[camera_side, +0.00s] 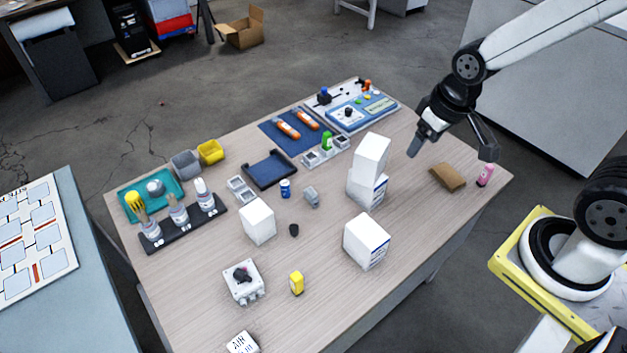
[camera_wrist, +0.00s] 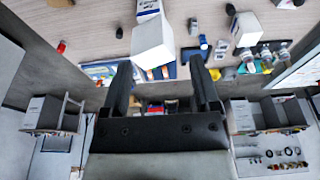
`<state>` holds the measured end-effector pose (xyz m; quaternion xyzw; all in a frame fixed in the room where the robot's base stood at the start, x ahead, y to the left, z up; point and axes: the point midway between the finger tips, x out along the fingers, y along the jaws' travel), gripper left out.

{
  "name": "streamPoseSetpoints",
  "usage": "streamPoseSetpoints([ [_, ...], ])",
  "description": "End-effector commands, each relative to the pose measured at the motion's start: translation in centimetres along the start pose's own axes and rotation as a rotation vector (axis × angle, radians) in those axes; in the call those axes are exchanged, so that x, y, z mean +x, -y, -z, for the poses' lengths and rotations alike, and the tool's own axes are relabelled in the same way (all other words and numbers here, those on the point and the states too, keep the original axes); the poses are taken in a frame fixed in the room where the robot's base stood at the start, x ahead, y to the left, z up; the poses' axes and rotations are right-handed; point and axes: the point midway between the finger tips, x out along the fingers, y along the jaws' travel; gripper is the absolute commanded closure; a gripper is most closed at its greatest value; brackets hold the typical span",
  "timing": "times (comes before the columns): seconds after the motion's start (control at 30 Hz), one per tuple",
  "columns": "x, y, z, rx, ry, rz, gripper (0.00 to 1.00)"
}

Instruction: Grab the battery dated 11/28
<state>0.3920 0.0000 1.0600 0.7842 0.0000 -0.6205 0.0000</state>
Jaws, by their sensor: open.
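No date 11/28 is readable in either view, so I cannot tell which thing is that battery. Two orange-and-white cylinders, possibly batteries, lie on a dark blue mat (camera_side: 270,140) at the table's back: a left one (camera_side: 288,130) and a right one (camera_side: 307,119). A small green item (camera_side: 327,141) stands in a grey holder (camera_side: 312,159) just in front of the mat. My gripper (camera_side: 451,150) is open and empty above the right side of the table, apart from these things. In the wrist view its two fingers (camera_wrist: 163,80) are spread with nothing between them.
Stacked white boxes (camera_side: 371,156) stand between my gripper and the table's middle; another white box (camera_side: 367,241) is nearer. A brown block (camera_side: 447,177) and pink bottle (camera_side: 485,175) are at the right edge. A blue panel (camera_side: 365,108) lies at the back.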

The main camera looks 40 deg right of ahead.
Motion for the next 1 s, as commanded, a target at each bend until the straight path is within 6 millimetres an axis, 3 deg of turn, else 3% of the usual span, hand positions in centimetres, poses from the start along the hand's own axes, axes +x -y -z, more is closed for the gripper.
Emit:
streamPoseSetpoints([
  [0.23, -2.5, 0.0, 0.7, 0.000, -0.004, 0.000, 0.21],
  [0.57, -1.6, -0.5, 1.3, -0.233, 0.038, -0.083, 0.21],
  [0.77, -1.1, -0.8, 2.3, -0.429, 0.067, -0.153, 0.21],
  [1.0, -0.3, -1.2, 4.7, -0.799, 0.119, -0.292, 0.21],
])
